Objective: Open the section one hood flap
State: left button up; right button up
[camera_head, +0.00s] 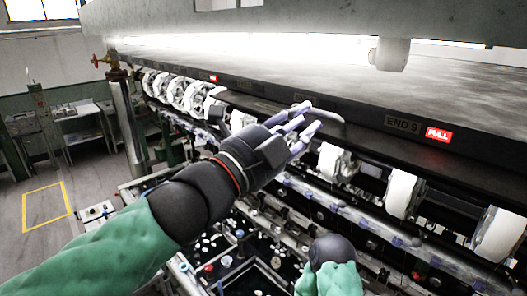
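The long hood (400,90) has a grey, smeared top and a dark front edge running across the machine. A dark plate reading END 9 (402,124) and a red PULL label (438,134) are on that edge. A grey bar-like handle (331,116) sticks out from the edge near the middle. My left gripper (314,116) is at this handle with its pale fingers spread apart. I cannot tell whether they touch it. No label reading section one can be made out. My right arm shows at the bottom, but its gripper is out of view.
White reels (402,193) hang in a row below the hood edge. Dark basins (240,275) with small pale pieces lie below. A grey beam (300,22) crosses overhead, with a pale knob (389,54) under it. Open floor with a yellow outline (45,206) is at left.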

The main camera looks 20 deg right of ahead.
pick_arm(q)
jog(key=v, duration=1)
jog(key=shift+f, duration=0.1)
